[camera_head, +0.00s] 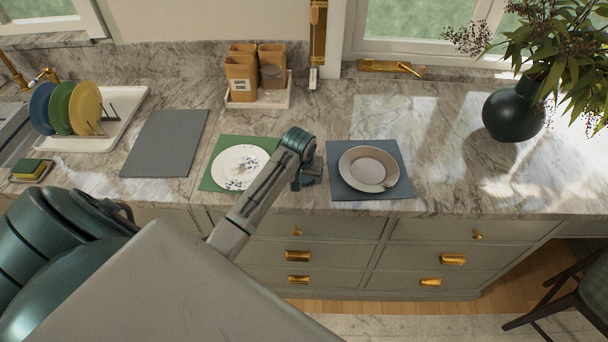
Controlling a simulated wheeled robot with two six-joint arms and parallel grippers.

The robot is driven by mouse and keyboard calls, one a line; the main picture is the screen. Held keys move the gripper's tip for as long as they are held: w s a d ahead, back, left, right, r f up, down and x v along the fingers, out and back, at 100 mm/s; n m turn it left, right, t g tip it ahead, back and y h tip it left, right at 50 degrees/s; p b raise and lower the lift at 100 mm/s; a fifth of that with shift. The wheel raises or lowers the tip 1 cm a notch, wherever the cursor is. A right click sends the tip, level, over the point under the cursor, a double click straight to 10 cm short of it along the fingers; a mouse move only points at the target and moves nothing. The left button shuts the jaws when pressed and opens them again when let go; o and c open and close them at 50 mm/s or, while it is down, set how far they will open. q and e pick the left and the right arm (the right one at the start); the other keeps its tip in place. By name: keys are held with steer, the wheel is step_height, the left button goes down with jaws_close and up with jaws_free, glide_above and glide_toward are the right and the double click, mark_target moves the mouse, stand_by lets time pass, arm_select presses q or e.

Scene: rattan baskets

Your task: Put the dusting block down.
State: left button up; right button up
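A yellow and green sponge block (31,168), which may be the dusting block, lies on the counter at the far left. I cannot make out any other block. My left gripper (309,176) reaches over the counter's front part, between a white speckled plate (238,166) on a green mat and a beige plate (367,167) on a blue-grey mat. The wrist hides most of its fingers, so I cannot tell whether they are open or hold anything. A small brown mark shows on the beige plate's right side. My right gripper is out of view.
A grey mat (164,143) lies bare on the marble counter. A white rack (112,127) with coloured plates stands left. Brown canisters on a white tray (259,99) stand behind. A dark round vase (512,114) stands right, with clear counter before it.

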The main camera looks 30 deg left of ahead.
arm_select(q)
steer(key=shift+r, duration=0.4)
steer(key=b+v, duration=0.4)
steer(key=v, duration=0.7)
steer(key=shift+r, duration=0.2)
steer(key=shift+s+d, duration=0.1)
